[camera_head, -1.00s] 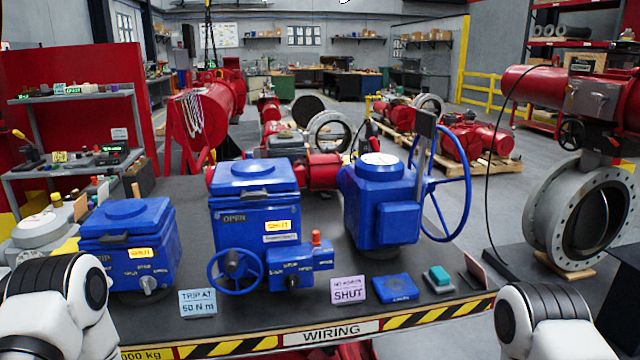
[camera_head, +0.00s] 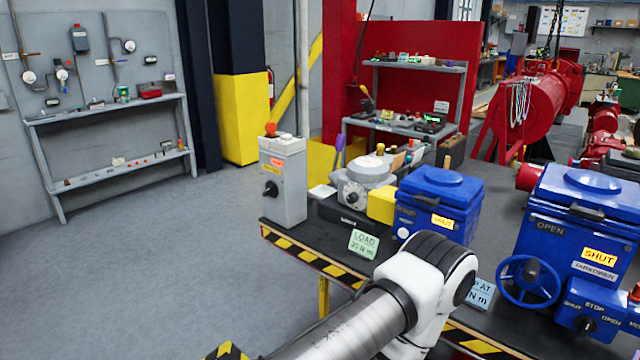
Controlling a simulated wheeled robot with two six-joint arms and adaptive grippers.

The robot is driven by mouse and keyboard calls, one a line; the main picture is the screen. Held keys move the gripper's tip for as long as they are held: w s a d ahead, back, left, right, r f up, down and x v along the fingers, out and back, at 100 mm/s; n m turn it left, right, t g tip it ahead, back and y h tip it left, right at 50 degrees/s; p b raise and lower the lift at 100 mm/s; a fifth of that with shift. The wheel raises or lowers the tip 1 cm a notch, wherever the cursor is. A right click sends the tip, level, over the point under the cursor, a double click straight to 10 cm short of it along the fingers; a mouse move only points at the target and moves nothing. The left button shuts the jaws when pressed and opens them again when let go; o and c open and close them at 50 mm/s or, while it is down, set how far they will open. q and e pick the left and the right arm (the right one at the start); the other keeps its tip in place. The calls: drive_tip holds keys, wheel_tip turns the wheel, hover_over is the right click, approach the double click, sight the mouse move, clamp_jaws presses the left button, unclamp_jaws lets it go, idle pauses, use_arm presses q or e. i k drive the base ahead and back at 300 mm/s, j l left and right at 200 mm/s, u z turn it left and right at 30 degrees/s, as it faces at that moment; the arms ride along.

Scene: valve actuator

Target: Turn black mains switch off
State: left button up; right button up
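A tall grey box (camera_head: 284,182) stands at the left end of the bench. It has a black rotary knob (camera_head: 271,189) on its front, an orange-red button (camera_head: 271,129) on top and a small yellow label above the knob. This looks like the mains switch, but its label is too small to read and I cannot tell the knob's position. My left arm crosses the lower middle, in front of the bench and apart from the box. Neither gripper is in view.
On the bench (camera_head: 281,243), right of the grey box, are a grey round-topped unit (camera_head: 360,180), a yellow block (camera_head: 382,204), a LOAD card (camera_head: 364,243) and blue actuators (camera_head: 440,205) (camera_head: 580,240). Open floor lies left of the bench. A grey shelf (camera_head: 110,110) stands against the back-left wall.

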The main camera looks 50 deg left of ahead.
sight(271, 189)
drive_tip(key=u, duration=1.9)
